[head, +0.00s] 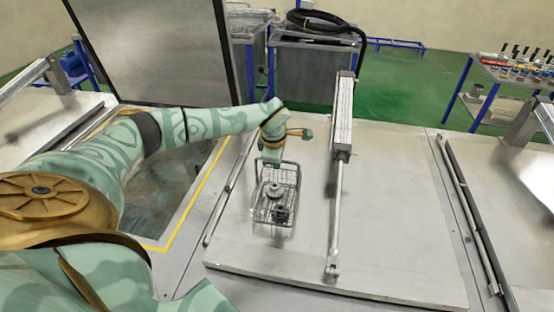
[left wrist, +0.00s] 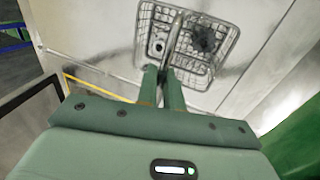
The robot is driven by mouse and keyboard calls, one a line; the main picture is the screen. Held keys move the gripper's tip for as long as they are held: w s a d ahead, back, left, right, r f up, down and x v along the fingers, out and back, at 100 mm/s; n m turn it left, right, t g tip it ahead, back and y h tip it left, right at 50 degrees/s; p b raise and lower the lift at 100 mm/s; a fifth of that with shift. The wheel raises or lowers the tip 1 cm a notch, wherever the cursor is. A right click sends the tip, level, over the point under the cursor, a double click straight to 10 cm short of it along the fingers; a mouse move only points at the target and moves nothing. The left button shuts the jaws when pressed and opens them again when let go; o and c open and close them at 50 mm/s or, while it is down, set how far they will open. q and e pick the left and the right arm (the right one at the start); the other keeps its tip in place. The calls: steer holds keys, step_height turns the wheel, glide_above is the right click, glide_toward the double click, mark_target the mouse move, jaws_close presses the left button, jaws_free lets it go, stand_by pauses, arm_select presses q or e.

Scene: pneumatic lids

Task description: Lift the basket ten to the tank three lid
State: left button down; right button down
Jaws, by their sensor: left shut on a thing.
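The wire basket (head: 263,222) is on or just above the closed grey lid (head: 400,230), near the lid's left edge; I cannot tell if it touches. It holds dark metal parts (head: 277,200) and has a tall handle loop. My left gripper (head: 271,160) is above it, shut on the top of the handle. In the left wrist view the two fingers (left wrist: 165,88) close on the handle bar, with the basket (left wrist: 146,30) beyond them. No tank number is readable. My right gripper is not in view.
A pneumatic cylinder with a rod (head: 341,130) stands over the lid, right of the basket. On the left a raised lid (head: 150,45) stands over an open tank with liquid (head: 165,200), edged in yellow. A shelf with bottles (head: 515,65) is at the back right.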

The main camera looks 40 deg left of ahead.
arm_select(q)
steer(key=c, duration=1.5)
jaws_free()
steer(key=shift+o, duration=0.2)
steer(key=shift+s, duration=0.1)
steer(key=w+a+r+p+v, duration=0.1)
steer(key=w+p+v, duration=0.2)
steer(key=p+v, duration=0.8)
steer(key=v, duration=1.7)
steer(key=shift+a, duration=0.25)
steer(key=shift+f, duration=0.15)
